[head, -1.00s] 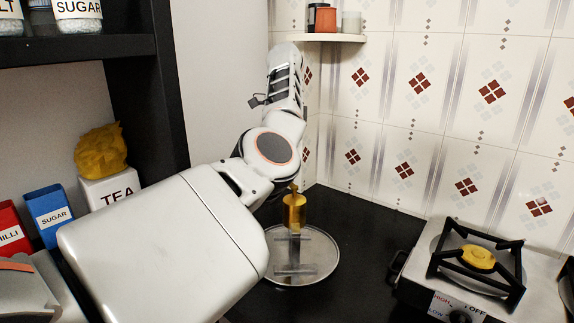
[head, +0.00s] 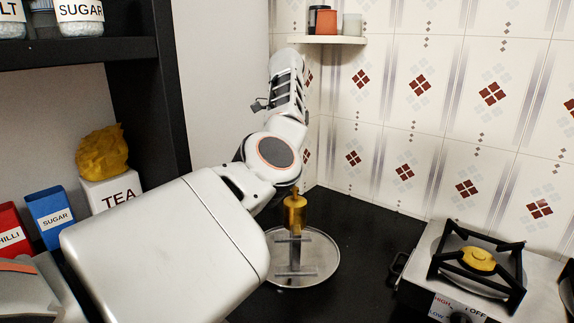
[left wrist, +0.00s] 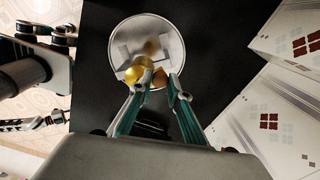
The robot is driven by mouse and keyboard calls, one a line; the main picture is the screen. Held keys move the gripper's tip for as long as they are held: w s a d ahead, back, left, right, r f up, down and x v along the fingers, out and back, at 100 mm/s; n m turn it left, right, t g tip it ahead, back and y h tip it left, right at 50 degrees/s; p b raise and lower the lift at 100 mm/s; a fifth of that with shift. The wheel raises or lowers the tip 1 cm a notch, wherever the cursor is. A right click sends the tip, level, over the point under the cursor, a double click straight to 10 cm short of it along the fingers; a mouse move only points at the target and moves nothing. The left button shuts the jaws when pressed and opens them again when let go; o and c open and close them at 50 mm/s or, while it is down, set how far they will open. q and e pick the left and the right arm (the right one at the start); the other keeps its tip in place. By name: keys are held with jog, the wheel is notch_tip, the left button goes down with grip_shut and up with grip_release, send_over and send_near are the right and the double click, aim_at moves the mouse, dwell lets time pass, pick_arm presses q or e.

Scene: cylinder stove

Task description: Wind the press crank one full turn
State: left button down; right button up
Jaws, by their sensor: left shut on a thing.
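The press stands on a round silver tray (head: 325,275) on the black counter. Its upper part is brass-coloured (head: 295,213), with clear-looking bars below it. In the left wrist view the silver tray (left wrist: 172,28) is seen from above, with a round gold part (left wrist: 134,72) beside my fingers. My left gripper (left wrist: 160,83) is over the press, its two green-sided fingers closed in on a small brownish knob of the crank between the tips. In the head view my left gripper is hidden behind my arm. My right gripper does not show.
A stove (head: 455,290) with a black grate stands to the right of the tray. Boxes labelled TEA (head: 112,198), SUGAR (head: 52,215) and CHILLI (head: 12,232) stand at left. A wall shelf (head: 328,40) holds jars. Black counter is clear between tray and stove.

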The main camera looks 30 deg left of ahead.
pick_arm(q)
jog(key=shift+w+d+r+m+p, duration=0.15)
jog(key=shift+w+m+p, duration=0.1)
jog(key=shift+m, duration=0.25)
jog(key=shift+w+d+r+m+p, duration=0.15)
jog(key=shift+m+p, duration=0.1)
jog(key=shift+m, duration=0.25)
jog(key=shift+w+d+f+m+p, duration=0.15)
jog(key=shift+d+m+p, duration=0.25)
jog(key=shift+m+p, duration=0.5)
jog(key=shift+w+d+m+p, duration=0.35)
jog(key=shift+m+p, duration=0.4)
jog(key=shift+m, duration=0.3)
jog(key=shift+w+d+f+m+p, duration=0.15)
jog(key=shift+d+m+p, duration=0.25)
jog(key=shift+m+p, duration=0.5)
jog(key=c, duration=1.9)
grip_release()
